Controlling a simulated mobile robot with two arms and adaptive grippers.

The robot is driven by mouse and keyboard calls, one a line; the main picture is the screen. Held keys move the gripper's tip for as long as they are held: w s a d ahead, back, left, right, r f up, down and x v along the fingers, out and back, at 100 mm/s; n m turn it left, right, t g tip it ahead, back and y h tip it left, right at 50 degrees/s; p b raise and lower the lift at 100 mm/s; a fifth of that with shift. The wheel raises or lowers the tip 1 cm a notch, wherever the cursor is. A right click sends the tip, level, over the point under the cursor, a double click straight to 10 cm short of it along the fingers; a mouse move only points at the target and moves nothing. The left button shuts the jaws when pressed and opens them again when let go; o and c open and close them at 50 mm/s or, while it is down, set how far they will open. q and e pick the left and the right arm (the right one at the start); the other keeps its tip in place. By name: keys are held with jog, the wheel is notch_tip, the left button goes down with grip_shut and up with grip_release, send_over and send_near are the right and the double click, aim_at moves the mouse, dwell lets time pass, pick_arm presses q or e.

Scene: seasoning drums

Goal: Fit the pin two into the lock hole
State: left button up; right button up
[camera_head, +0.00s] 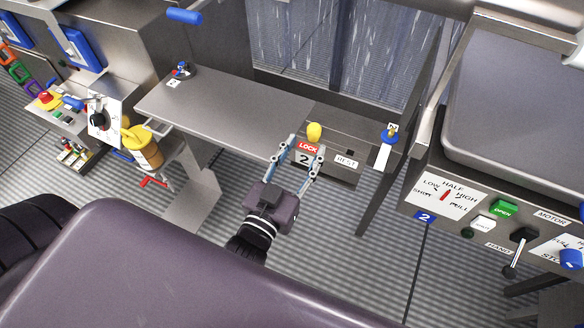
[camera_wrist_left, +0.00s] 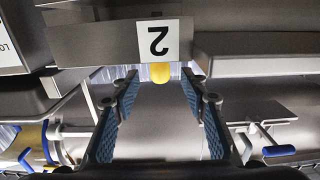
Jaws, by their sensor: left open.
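A lock box with a red LOCK label (camera_head: 308,148) and a "2" label (camera_head: 304,159) is at the table's right end. A yellow knob (camera_head: 314,131) stands on its top, just behind the label; whether it is pin two, and whether its shaft is in a hole, I cannot tell. My left gripper (camera_head: 306,145) is open, its fingers reaching toward the box on either side of the labels. In the left wrist view, the yellow knob (camera_wrist_left: 160,73) shows between the open fingertips, below the upside-down "2" label (camera_wrist_left: 158,40). It does not look gripped.
A REST label (camera_head: 346,161) is right of the "2" label. A control panel (camera_head: 470,205) is at right.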

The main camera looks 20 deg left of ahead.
pick_arm(q)
jog(key=shift+s+a, duration=0.1)
jog(key=shift+s, duration=2.85)
